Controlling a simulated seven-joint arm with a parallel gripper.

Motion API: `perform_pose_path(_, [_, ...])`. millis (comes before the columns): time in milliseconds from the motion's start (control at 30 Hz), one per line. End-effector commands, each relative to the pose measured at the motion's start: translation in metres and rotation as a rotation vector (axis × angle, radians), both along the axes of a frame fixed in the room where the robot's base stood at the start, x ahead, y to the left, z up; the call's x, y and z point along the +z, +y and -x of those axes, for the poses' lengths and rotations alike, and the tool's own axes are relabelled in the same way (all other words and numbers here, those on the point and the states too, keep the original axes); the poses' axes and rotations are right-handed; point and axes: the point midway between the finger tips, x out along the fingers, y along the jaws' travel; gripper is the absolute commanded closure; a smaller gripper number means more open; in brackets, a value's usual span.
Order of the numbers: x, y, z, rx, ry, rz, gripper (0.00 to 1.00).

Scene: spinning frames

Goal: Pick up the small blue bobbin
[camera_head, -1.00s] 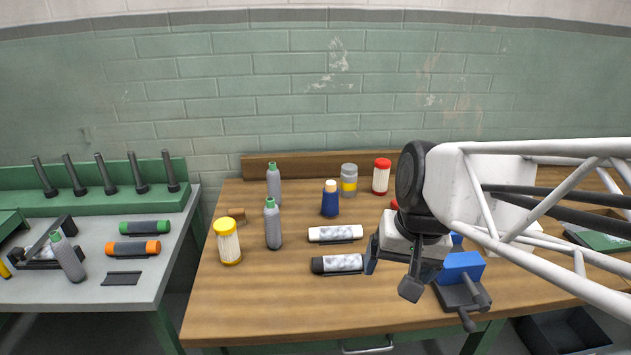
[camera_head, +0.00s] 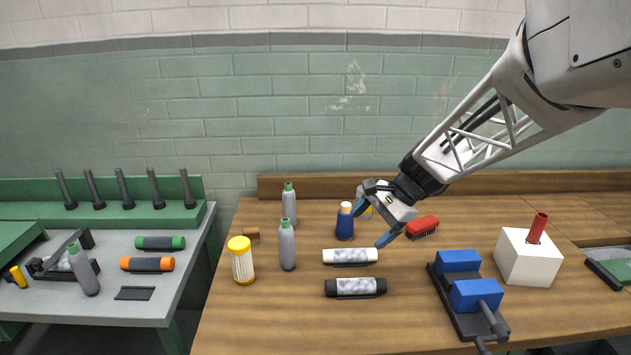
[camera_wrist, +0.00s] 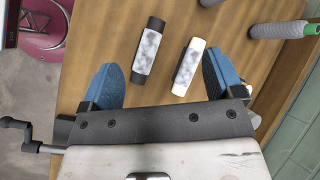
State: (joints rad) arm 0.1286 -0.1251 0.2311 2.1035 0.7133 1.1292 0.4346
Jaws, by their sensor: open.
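The small blue bobbin (camera_head: 345,225) stands upright on the wooden table in the head view, with a pale orange top. It does not show clearly in the wrist view. My gripper (camera_head: 372,226) is open and empty, in the picture just right of the bobbin; one finger appears close to it, but I cannot tell the gap in depth. In the wrist view my two blue fingers (camera_wrist: 162,80) are spread wide, with nothing held between them.
A white-ended bobbin (camera_head: 350,256) and a black-ended bobbin (camera_head: 355,287) lie in front. Grey bobbins with green tops (camera_head: 287,245) and a yellow-capped bobbin (camera_head: 243,262) stand left. A red brush (camera_head: 422,227), blue vise (camera_head: 476,295) and white block (camera_head: 529,258) are right.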

Motion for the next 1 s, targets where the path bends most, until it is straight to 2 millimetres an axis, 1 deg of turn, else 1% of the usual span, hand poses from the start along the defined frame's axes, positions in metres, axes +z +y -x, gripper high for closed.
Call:
perform_pose_path(33, [-0.006, -0.001, -0.013, -0.029, 0.024, -0.026, 0.14])
perform_pose_path(100, [-0.012, -0.002, -0.030, -0.072, 0.055, -0.066, 0.14])
perform_pose_path(267, [-0.026, -0.006, -0.069, -0.170, 0.124, -0.155, 0.14])
perform_pose_path(433, [-0.044, -0.012, -0.110, -0.274, 0.198, -0.250, 0.14])
perform_pose_path(700, [-0.080, -0.027, -0.173, -0.431, 0.319, -0.405, 0.14])
perform_pose_path(900, [-0.107, -0.040, -0.214, -0.531, 0.397, -0.509, 0.14])
perform_pose_path(1000, [-0.116, -0.045, -0.228, -0.566, 0.425, -0.547, 0.14])
